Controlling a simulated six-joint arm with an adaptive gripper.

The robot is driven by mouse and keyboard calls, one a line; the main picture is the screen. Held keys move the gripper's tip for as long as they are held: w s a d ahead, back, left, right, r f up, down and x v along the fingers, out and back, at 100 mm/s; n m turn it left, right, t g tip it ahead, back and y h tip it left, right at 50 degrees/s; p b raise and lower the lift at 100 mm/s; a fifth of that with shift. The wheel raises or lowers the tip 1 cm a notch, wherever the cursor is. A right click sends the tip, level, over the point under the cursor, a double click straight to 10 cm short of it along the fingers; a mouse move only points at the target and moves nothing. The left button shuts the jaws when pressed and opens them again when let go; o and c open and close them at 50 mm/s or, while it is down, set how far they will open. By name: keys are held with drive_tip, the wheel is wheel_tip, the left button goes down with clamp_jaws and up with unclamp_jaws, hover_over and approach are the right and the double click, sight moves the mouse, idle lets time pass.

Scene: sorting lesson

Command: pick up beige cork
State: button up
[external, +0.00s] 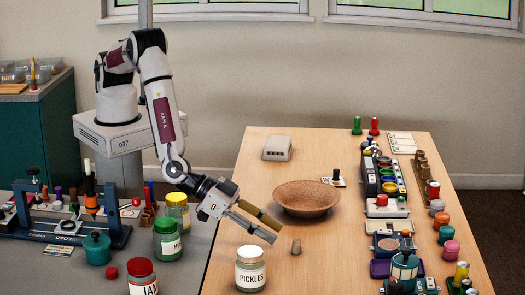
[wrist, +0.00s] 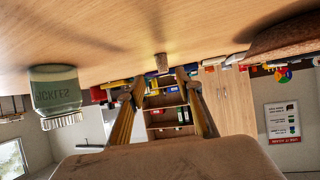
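The small beige cork (external: 296,246) stands upright on the wooden table, just right of my fingertips in the external view. My gripper (external: 277,232) reaches down at a slant toward the table, left of the cork and apart from it. In the wrist view, which looks upside down, the cork (wrist: 161,62) sits beyond the tips, between the lines of the two fingers. The fingers of my gripper (wrist: 158,88) are spread with nothing between them.
A pickles jar (external: 250,272) stands close by, left and nearer the camera. A brown bowl (external: 306,199) sits behind the cork. Devices and coloured knobs line the table's right side (external: 387,206). The wood right of the cork is clear.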

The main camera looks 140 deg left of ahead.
sight(297, 240)
drive_tip(key=shift+w, duration=0.1)
drive_tip(key=shift+x, duration=1.2)
drive_tip(key=shift+a, duration=0.1)
drive_tip(key=shift+w+a+f, duration=0.2)
drive_tip(key=shift+w+a, duration=0.25)
drive_tip(key=shift+w, duration=0.05)
drive_tip(key=shift+w+a+f, duration=0.15)
drive_tip(key=shift+w+a, duration=0.3)
drive_tip(key=shift+x, duration=1.25)
drive_tip(key=c, duration=0.8)
drive_tip(key=shift+o, duration=0.2)
